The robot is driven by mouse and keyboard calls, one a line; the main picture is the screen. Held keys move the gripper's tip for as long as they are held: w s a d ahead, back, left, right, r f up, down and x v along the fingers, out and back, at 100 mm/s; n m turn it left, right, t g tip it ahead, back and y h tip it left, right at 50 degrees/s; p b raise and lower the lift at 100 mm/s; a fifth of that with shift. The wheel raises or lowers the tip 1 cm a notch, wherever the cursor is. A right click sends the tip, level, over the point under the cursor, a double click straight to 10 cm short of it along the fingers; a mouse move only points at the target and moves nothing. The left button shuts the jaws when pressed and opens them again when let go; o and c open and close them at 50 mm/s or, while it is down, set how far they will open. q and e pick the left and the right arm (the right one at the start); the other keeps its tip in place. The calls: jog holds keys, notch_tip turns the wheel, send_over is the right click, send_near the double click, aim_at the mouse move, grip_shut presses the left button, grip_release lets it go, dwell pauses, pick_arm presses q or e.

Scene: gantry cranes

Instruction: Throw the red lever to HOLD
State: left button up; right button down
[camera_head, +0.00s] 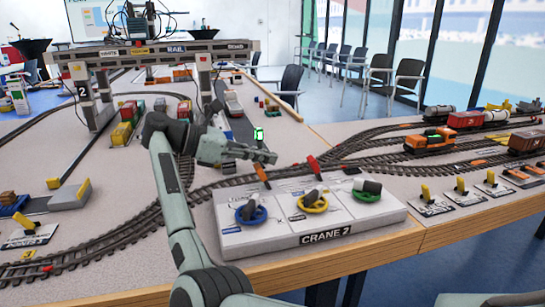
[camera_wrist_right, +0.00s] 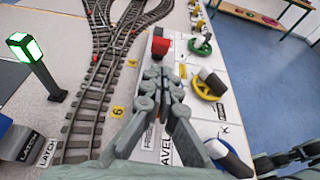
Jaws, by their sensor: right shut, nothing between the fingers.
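The red lever (camera_head: 313,163) stands upright at the back of the white CRANE 2 panel (camera_head: 268,240), behind the yellow wheel. It shows as a red block (camera_wrist_right: 160,45) just beyond my fingertips in the right wrist view. My right gripper (camera_head: 268,157) is shut and empty, to the left of the red lever, above an orange lever (camera_head: 261,173). In the right wrist view its fingertips (camera_wrist_right: 160,73) point toward the red block, seemingly with a small gap. HOLD lettering cannot be made out. My left gripper is not in view.
Blue (camera_head: 251,210), yellow (camera_head: 312,201) and green (camera_head: 367,189) wheels sit on the panel. A green-lit post (camera_head: 258,136) stands behind my right gripper. Tracks curve behind the panel. A gantry crane (camera_head: 150,52) spans the table at the back left.

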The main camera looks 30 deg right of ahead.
aim_at(311, 166)
pick_arm(q)
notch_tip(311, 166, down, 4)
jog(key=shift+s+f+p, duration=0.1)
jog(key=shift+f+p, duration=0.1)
jog(key=shift+p, duration=0.55)
pick_arm(e)
jog(key=x, duration=0.8)
jog(key=shift+d, duration=0.1)
